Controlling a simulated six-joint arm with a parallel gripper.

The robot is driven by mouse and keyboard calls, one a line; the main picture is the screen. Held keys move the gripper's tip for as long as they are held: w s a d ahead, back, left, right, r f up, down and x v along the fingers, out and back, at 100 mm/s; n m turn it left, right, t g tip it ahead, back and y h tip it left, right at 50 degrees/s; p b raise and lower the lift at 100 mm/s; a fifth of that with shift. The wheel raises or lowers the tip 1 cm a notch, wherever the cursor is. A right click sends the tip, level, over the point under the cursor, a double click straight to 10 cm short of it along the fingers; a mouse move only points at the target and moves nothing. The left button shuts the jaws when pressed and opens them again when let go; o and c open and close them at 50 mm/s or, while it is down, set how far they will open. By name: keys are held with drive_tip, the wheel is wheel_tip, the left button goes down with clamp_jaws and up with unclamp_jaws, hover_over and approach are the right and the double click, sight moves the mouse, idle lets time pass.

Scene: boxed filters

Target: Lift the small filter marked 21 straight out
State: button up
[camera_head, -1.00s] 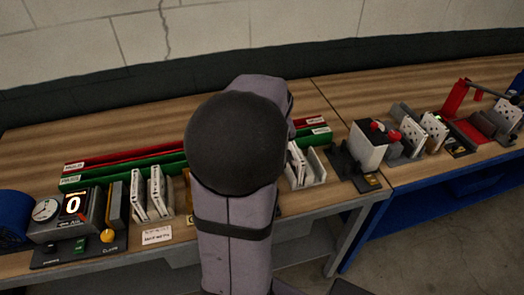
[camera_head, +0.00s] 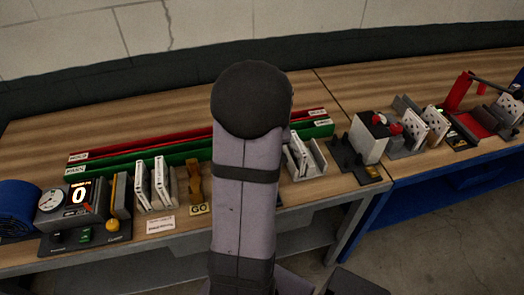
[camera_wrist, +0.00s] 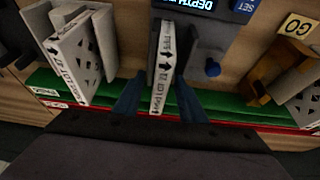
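In the wrist view a narrow white filter (camera_wrist: 164,68) with dark arrows and print stands on edge in a grey slot. I cannot read for certain whether it is marked 21. The two blue fingers of my gripper (camera_wrist: 160,80) are apart, one on each side of it, with a small gap visible at both sides. In the head view my own arm hides the gripper and this filter.
A depth gauge (camera_wrist: 187,5) with a blue knob is beside the slot. Another white filter (camera_wrist: 75,55) leans in a grey holder at left. A brown stand (camera_wrist: 258,88) and GO sign (camera_wrist: 296,25) are at right. Green rails (camera_head: 140,160) run behind.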

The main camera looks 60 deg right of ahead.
clamp_jaws()
drive_tip(key=shift+w+a+r, duration=0.1)
drive_tip(key=shift+w+a, duration=0.25)
drive_tip(key=shift+a, duration=0.05)
idle(1.1)
drive_tip(key=shift+c, duration=0.2)
unclamp_jaws()
drive_tip(key=shift+r, duration=0.1)
drive_tip(key=b+v, duration=0.1)
drive_tip(key=v, duration=0.6)
